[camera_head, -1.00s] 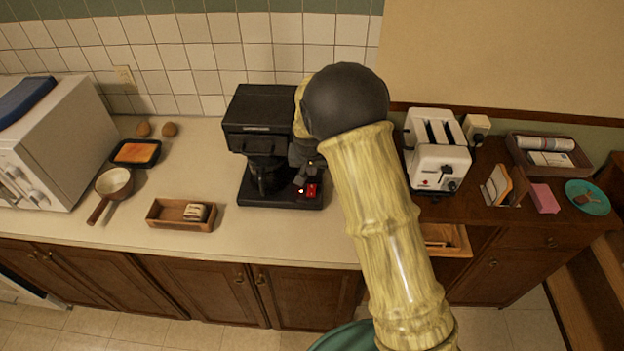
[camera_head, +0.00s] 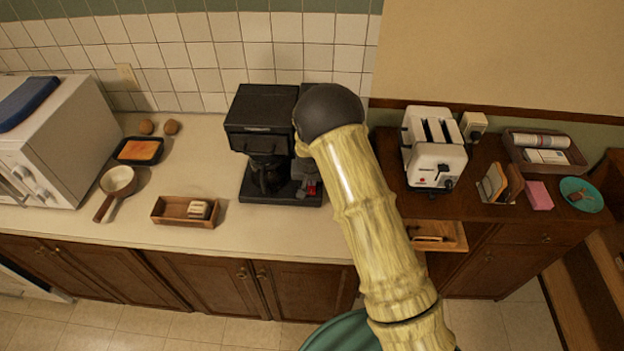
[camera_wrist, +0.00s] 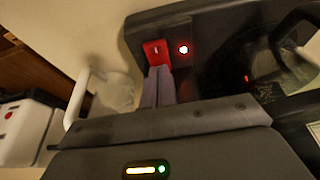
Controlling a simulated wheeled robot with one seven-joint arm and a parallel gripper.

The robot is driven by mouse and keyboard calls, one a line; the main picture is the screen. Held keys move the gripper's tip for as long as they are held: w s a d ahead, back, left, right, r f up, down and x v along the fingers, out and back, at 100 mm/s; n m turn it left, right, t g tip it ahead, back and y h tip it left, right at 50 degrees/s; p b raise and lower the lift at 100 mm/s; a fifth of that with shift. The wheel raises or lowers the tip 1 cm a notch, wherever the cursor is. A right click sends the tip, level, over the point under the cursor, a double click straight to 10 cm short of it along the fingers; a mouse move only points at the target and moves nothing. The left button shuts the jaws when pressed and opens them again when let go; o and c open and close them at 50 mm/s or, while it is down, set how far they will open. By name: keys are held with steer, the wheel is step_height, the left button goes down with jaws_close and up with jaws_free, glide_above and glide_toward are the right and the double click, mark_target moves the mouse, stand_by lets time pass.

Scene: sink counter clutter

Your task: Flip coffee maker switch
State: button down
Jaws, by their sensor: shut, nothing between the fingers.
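The black coffee maker (camera_head: 255,107) stands on the counter against the tiled wall. Its red switch (camera_wrist: 155,52) is on the base, beside a glowing indicator light (camera_wrist: 183,49); in the head view the red switch (camera_head: 312,188) is partly covered by my gripper. My gripper (camera_wrist: 159,70) is shut and empty, with its fingertips right at the near edge of the switch in the wrist view. I cannot tell for sure whether they touch it. The glass carafe (camera_wrist: 285,60) sits in the coffee maker to the right of the switch.
A wooden tray (camera_head: 172,221) with a small item lies left of the coffee maker, and a pan (camera_head: 117,180) is farther left near the white microwave (camera_head: 70,135). A white toaster (camera_head: 436,160) stands to the right. Counter between tray and coffee maker is clear.

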steer(key=shift+f, duration=0.1)
steer(key=shift+w+f+b, duration=0.1)
steer(key=shift+f+b, duration=0.05)
steer(key=shift+b, duration=0.25)
steer(key=shift+s, duration=0.85)
